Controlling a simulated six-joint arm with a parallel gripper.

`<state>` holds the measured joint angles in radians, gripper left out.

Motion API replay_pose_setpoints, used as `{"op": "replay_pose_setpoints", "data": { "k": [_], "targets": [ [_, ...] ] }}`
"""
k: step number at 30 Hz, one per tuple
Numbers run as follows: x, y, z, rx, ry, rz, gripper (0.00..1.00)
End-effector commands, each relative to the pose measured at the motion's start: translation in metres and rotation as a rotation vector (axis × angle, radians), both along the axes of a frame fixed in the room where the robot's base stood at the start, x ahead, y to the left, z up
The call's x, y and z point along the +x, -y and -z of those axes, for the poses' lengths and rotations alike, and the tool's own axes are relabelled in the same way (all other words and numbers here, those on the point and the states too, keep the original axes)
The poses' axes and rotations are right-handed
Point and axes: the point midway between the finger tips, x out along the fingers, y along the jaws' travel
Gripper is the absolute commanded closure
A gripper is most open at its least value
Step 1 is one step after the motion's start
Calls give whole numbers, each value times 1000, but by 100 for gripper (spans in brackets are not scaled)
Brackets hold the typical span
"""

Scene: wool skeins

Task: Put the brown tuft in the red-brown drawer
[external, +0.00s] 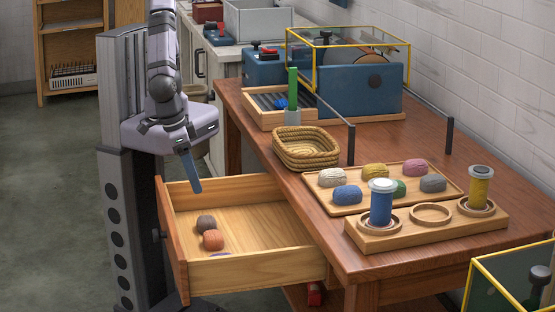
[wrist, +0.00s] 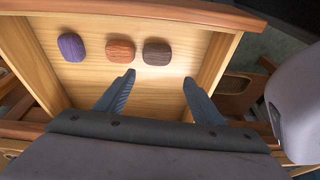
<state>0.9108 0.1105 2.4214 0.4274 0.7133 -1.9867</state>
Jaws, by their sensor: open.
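The brown tuft (external: 206,223) lies on the floor of the open drawer (external: 255,268), toward its front. In the wrist view the brown tuft (wrist: 156,52) is the rightmost of three in a row. The drawer has pale wooden walls and a red-brown front. My gripper (wrist: 159,78) is open and empty, above the drawer, with its fingertips pointing down near the brown tuft but apart from it. In the external view my gripper (external: 192,175) hangs above the drawer's front left part.
An orange-brown tuft (wrist: 120,51) and a purple tuft (wrist: 72,47) lie beside the brown one. The drawer floor is otherwise bare. On the table stand a woven basket (external: 306,148), a tray (external: 445,194) of several skeins and a spool holder (external: 433,233).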

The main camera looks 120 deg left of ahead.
Motion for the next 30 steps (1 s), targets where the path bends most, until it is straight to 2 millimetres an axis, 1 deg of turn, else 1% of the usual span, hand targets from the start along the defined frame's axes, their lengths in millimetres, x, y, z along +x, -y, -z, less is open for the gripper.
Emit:
{"op": "replay_pose_setpoints", "data": {
  "k": [8, 12, 18, 24, 30],
  "targets": [
    [14, -54, -6, -1, -135, 163, 38],
    [17, -84, -10, -27, -203, 287, 38],
    [15, -122, -15, -80, -254, 473, 38],
    [12, -147, -19, -120, -260, 625, 38],
    [10, -159, -21, -136, -253, 709, 38]
  ]
}}
